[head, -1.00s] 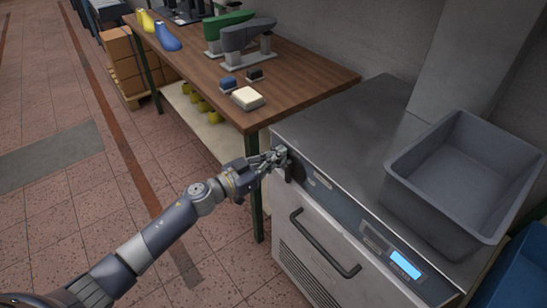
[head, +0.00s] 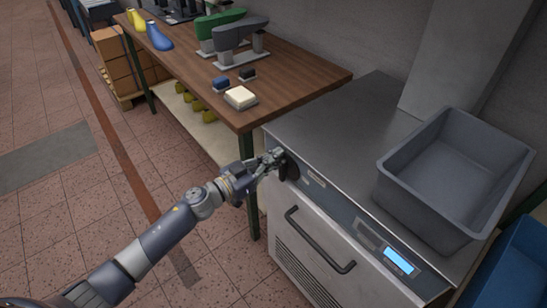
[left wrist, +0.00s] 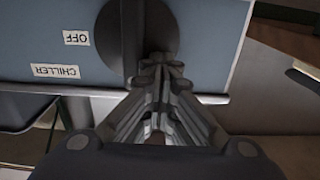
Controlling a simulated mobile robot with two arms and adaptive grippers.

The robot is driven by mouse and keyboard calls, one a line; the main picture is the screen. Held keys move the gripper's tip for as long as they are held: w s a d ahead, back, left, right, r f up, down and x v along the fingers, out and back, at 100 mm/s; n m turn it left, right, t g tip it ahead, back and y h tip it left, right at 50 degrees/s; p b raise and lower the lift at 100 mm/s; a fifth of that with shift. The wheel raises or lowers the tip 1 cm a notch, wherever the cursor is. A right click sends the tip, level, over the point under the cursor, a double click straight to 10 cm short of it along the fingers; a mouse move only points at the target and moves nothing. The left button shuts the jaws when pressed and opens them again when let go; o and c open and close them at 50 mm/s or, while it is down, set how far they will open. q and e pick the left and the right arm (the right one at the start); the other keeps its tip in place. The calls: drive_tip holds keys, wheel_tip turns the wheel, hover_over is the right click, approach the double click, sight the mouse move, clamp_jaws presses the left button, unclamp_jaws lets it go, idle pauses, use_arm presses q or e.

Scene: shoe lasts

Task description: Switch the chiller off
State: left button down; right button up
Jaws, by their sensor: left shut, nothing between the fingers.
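The chiller (head: 315,232) is a grey steel cabinet with a blue-grey front panel strip. A dark round switch (head: 291,170) sits at the panel's left end; in the left wrist view its disc (left wrist: 163,25) has a raised bar running up and down the picture. The labels "OFF" (left wrist: 76,38) and "CHILLER" (left wrist: 55,71) appear upside down left of it. My left gripper (head: 275,158) is shut and empty at the switch; its fingertips (left wrist: 162,66) are just right of the bar. Contact is unclear. The display (head: 398,260) is lit blue. My right gripper is out of view.
A grey bin (head: 395,198) stands on the chiller top. A dark door handle (head: 318,240) sticks out below the panel. A wooden table (head: 300,85) with shoe lasts and small blocks adjoins on the left. A blue container (head: 510,265) is at right.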

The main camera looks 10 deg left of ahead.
use_arm(q)
drive_tip(key=shift+s+d+p, duration=0.4)
drive_tip(key=shift+d, duration=0.15)
drive_tip(key=shift+s+d+f, duration=0.1)
drive_tip(key=shift+s+d, duration=0.05)
drive_tip(key=shift+s, duration=0.05)
drive_tip(key=shift+f, duration=0.1)
drive_tip(key=shift+s+d+f, duration=0.15)
drive_tip(key=shift+s+d, duration=0.15)
drive_tip(key=shift+d, duration=0.05)
drive_tip(key=shift+w+a+r+p, duration=0.1)
drive_tip(key=shift+w+r+p, duration=0.1)
drive_tip(key=shift+r+p, duration=0.6)
drive_tip(key=p+v, duration=0.2)
drive_tip(key=v, duration=0.7)
drive_tip(key=shift+w+a, duration=0.1)
drive_tip(key=shift+a, duration=0.05)
